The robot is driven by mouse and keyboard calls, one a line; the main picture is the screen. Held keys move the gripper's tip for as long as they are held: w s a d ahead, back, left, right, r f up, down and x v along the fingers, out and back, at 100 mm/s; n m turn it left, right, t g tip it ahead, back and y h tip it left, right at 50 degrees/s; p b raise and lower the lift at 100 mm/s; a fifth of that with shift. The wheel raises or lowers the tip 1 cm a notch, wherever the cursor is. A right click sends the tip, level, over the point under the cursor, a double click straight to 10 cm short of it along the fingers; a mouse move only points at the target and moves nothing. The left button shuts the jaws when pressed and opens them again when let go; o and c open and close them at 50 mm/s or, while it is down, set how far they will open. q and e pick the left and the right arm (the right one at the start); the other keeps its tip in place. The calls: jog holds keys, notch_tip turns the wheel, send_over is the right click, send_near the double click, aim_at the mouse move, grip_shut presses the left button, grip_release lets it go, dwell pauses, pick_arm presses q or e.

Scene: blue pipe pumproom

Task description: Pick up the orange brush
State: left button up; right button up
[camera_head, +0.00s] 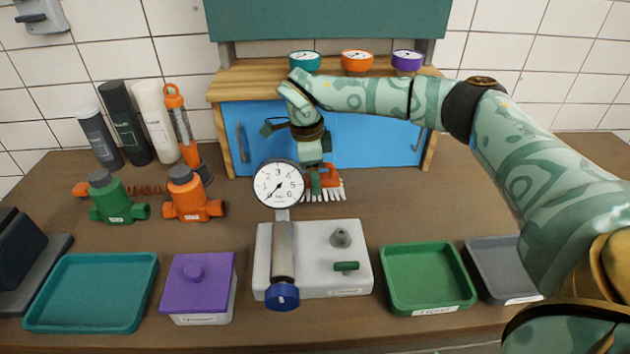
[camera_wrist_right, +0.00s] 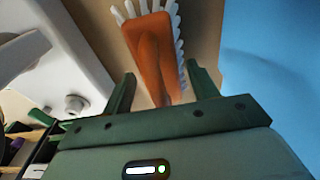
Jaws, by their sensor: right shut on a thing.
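The orange brush (camera_head: 333,188) with white bristles is behind the pressure gauge, in front of the blue cabinet doors. My right gripper (camera_head: 315,182) reaches down over it from above and is shut on it. In the right wrist view the brush (camera_wrist_right: 152,48) shows its orange body and white bristles beyond the green fingers of the gripper (camera_wrist_right: 160,88). The gauge and the gripper hide part of the brush in the head view. I cannot tell whether the brush still touches the table. My left gripper is not in view.
A pressure gauge (camera_head: 279,184) on a white base (camera_head: 318,287) stands just in front of the brush. The blue cabinet (camera_head: 370,135) is close behind. A green tray (camera_head: 428,307), a teal tray (camera_head: 45,312) and a purple-lidded box (camera_head: 213,285) line the front. Table to the brush's right is clear.

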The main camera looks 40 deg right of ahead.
notch_tip(320, 180, up, 15)
jog(key=p, duration=0.4)
jog(key=shift+f, duration=0.1)
